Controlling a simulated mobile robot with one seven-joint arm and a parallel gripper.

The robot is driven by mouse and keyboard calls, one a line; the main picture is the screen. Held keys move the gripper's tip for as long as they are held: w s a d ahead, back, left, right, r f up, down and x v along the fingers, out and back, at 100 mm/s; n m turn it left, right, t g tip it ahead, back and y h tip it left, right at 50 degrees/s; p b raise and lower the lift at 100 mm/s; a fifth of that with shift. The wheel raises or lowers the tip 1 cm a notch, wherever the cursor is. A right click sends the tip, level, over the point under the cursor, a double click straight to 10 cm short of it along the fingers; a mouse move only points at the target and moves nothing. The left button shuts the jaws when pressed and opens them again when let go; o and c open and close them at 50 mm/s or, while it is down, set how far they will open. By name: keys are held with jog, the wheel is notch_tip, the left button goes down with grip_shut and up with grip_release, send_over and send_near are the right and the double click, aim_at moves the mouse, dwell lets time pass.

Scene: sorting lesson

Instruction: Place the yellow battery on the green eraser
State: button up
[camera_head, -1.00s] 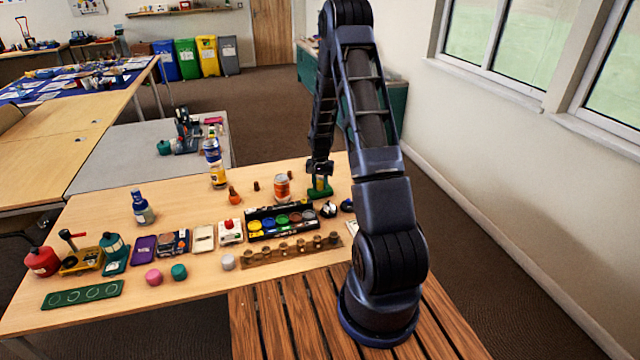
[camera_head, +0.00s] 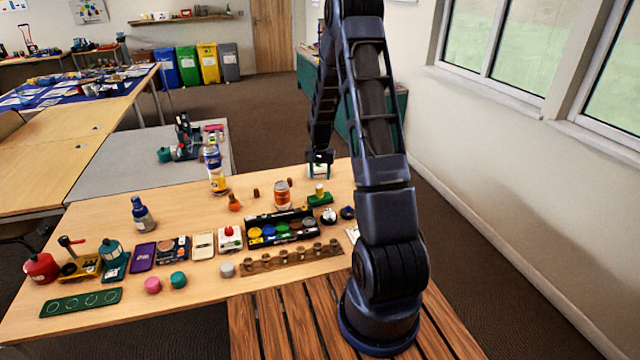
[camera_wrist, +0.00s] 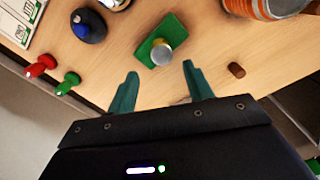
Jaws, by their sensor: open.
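The green eraser (camera_head: 321,199) lies on the table at its right side, behind the black box of coloured pots. The yellow battery (camera_head: 319,189) stands upright on it. The wrist view shows the battery's silver end (camera_wrist: 161,53) on the green eraser (camera_wrist: 146,37), toward one edge of it. My gripper (camera_head: 319,173) is behind and above them in the head view, apart from both. In the wrist view my gripper (camera_wrist: 160,69) is open with nothing between its fingers, and the battery is beyond the fingertips.
An orange can (camera_head: 282,196) stands left of the eraser. A small brown cylinder (camera_wrist: 236,70) and a dark blue round object (camera_wrist: 88,25) lie near it in the wrist view. The black box of pots (camera_head: 266,241) is in front. Bare table lies around the eraser.

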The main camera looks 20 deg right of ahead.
notch_tip(320, 180, up, 4)
jog(key=shift+f, duration=0.2)
notch_tip(320, 180, up, 13)
jog(key=n+t, duration=0.1)
send_over(320, 185)
jog(key=s+a, duration=0.1)
jog(key=s, duration=0.5)
jog(key=s+a+r+n+t, duration=0.1)
jog(key=s+r, duration=0.8)
jog(key=s+a+r+n+t, duration=0.1)
jog(key=s+r, duration=0.3)
jog(key=s, duration=0.7)
jog(key=s+a+r+n+t, duration=0.1)
jog(key=s+r, duration=0.3)
jog(key=s, duration=0.8)
jog(key=shift+s+r+n+t, duration=0.15)
jog(key=shift+s+n+t, duration=0.15)
jog(key=shift+n, duration=0.4)
